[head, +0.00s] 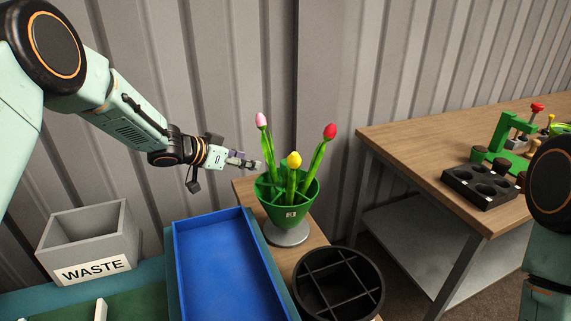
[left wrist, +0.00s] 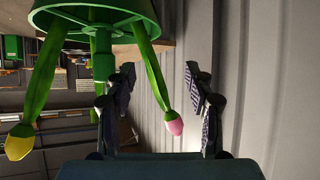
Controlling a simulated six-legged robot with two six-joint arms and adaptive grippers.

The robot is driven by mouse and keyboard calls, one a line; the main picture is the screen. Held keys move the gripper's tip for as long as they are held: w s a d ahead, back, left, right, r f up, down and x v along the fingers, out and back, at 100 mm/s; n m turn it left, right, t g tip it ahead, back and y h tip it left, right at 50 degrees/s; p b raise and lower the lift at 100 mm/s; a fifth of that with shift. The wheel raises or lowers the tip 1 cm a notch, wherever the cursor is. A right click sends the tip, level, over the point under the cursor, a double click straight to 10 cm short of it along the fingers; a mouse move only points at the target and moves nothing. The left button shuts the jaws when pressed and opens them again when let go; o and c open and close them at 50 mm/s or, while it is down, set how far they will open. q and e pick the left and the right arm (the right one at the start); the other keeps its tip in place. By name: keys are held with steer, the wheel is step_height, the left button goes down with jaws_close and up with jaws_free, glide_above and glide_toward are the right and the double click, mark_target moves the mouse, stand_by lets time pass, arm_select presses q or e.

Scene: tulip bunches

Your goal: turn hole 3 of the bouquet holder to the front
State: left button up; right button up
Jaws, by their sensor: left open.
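The green bouquet holder (head: 273,213) stands on a grey round foot on a narrow wooden surface. A small label (head: 291,214) faces front; its mark is too small to read. A pink tulip (head: 261,120), a yellow tulip (head: 293,160) and a red tulip (head: 330,131) stand in it, leaning outward. My left gripper (head: 246,162) is open and empty beside the holder's rim at its left back. In the left wrist view the holder (left wrist: 95,18) appears upside down, and the pink tulip (left wrist: 173,123) shows between the open fingers (left wrist: 162,105). My right gripper is out of view.
A black divided round bin (head: 338,285) stands in front of the holder. A blue tray (head: 222,265) lies to its left, with a grey WASTE box (head: 90,243) farther left. A wooden table (head: 420,150) at right carries a black tray (head: 481,187) and a green stand (head: 505,145).

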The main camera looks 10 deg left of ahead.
mark_target(286, 161)
arm_select(q)
steer(key=s+d+m+h, duration=0.1)
steer(key=s+d+r+m+g+h, duration=0.1)
steer(key=d, duration=0.1)
steer(key=s+d+r+m+h, duration=0.1)
steer(key=d, duration=0.1)
steer(key=shift+s+r+h, duration=0.2)
steer(key=shift+s+h, duration=0.2)
steer(key=shift+w+d+m, duration=0.1)
steer(key=shift+d+m, duration=0.15)
steer(key=shift+m, duration=0.05)
steer(key=b+x, duration=0.1)
steer(key=x, duration=0.5)
steer(key=shift+w+d+f, duration=0.15)
steer(key=shift+d, duration=0.15)
steer(key=shift+w+d+f, duration=0.3)
steer(key=shift+w, duration=0.2)
steer(key=shift+s+r, duration=0.1)
steer(key=shift+s, duration=0.05)
steer(key=shift+c, duration=0.6)
steer(key=c, duration=0.4)
jaws_close()
